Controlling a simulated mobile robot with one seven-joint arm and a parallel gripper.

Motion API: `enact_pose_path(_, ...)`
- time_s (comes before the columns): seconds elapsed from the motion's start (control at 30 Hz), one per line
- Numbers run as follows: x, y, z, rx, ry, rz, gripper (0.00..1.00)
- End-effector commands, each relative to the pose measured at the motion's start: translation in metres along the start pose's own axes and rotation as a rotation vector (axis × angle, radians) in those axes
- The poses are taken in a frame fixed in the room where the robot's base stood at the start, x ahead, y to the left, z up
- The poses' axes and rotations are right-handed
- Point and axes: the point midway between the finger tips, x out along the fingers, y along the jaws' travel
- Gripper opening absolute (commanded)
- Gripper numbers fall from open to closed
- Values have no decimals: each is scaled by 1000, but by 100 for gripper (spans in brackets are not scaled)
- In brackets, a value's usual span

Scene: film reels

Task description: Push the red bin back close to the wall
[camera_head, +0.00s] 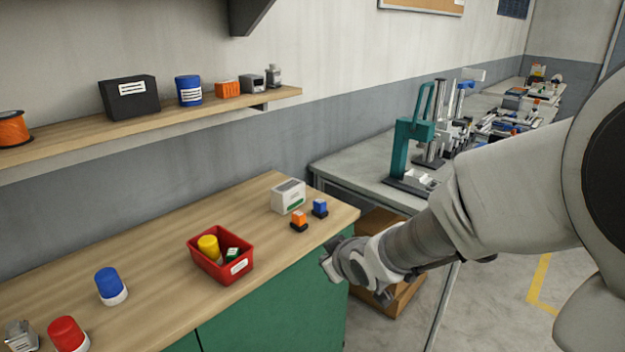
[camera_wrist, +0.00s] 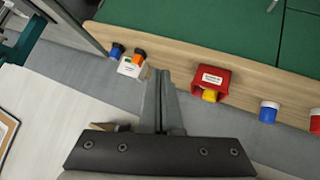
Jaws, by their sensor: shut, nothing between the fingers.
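The red bin (camera_head: 212,267) stands on the wooden counter (camera_head: 165,240), nearer its front edge, with a clear strip of wood between it and the wall (camera_head: 130,190). It holds a yellow cylinder (camera_head: 208,245) and a small green-and-white item (camera_head: 232,254), and has a white label on its front. The bin also shows in the wrist view (camera_wrist: 212,76), right of the fingers. My gripper (camera_head: 328,270) is in the air by the counter's right front corner, to the right of the bin and apart from it. In the wrist view its fingers (camera_wrist: 161,74) are together and empty.
A white box (camera_head: 288,196) and small orange (camera_head: 299,219) and blue (camera_head: 320,207) items stand right of the bin. A blue-and-white jar (camera_head: 111,286) and a red jar (camera_head: 67,333) stand to its left. A loaded shelf (camera_head: 190,119) hangs above the counter.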

Motion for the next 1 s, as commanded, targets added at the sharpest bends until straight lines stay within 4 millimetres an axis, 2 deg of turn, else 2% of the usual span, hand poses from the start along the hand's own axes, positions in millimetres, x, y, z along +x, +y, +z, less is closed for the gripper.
enact_pose_path(0.03,18,-15,3,0,31,-44,0)
enact_pose_path(0.2,57,-62,-3,18,179,-174,0)
enact_pose_path(0.4,78,-107,-14,88,349,-291,0)
enact_pose_path(0.53,82,-121,-20,127,420,-329,0)
enact_pose_path(0.67,85,-127,-24,144,452,-343,0)
enact_pose_path(1.0,127,-143,-33,144,455,-345,0)
